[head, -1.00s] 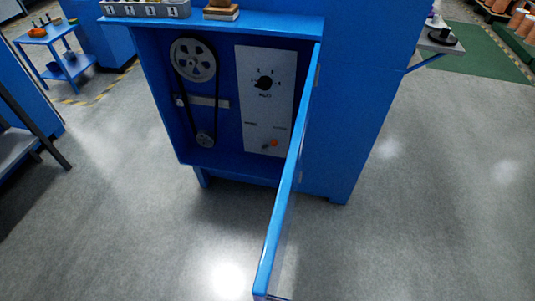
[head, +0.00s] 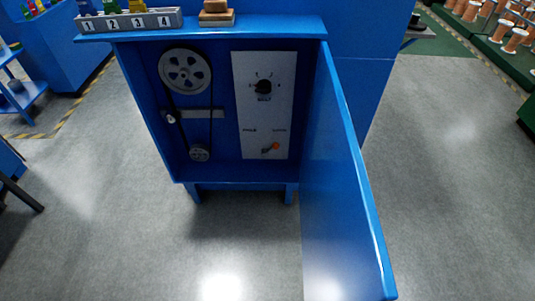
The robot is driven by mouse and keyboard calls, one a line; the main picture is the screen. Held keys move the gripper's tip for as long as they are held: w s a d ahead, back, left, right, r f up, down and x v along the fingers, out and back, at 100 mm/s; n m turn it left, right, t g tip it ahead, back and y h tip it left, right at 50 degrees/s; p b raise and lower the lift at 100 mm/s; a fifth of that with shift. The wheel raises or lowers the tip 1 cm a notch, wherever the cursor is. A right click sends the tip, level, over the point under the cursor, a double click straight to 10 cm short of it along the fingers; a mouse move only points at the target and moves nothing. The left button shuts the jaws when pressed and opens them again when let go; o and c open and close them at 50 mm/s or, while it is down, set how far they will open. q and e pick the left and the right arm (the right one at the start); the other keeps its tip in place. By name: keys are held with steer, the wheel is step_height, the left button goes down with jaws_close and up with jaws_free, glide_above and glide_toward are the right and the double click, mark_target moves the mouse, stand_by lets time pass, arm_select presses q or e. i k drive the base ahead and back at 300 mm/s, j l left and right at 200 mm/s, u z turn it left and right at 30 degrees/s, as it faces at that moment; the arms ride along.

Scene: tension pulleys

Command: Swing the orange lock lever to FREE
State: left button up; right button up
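The orange lock lever (head: 275,147) is small and sits low on the light grey control panel (head: 278,109) inside the open blue cabinet. Its orange tip points to the upper right, toward the right one of two small labels, which are too blurred to read surely. A black dial knob (head: 263,87) sits above it on the same panel. Neither of my grippers shows in the head view.
The blue cabinet door (head: 345,170) stands open on the right, reaching toward me. Left of the panel are a large pulley (head: 185,71), a small pulley (head: 200,153) and a black belt. A numbered grey rack (head: 130,21) stands on top. The floor in front is clear.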

mark_target(265, 152)
steer(key=i+j+z, duration=0.5)
steer(key=i+j, duration=0.15)
steer(key=j, duration=0.2)
steer(key=i+j+z, duration=0.25)
steer(key=j, duration=0.2)
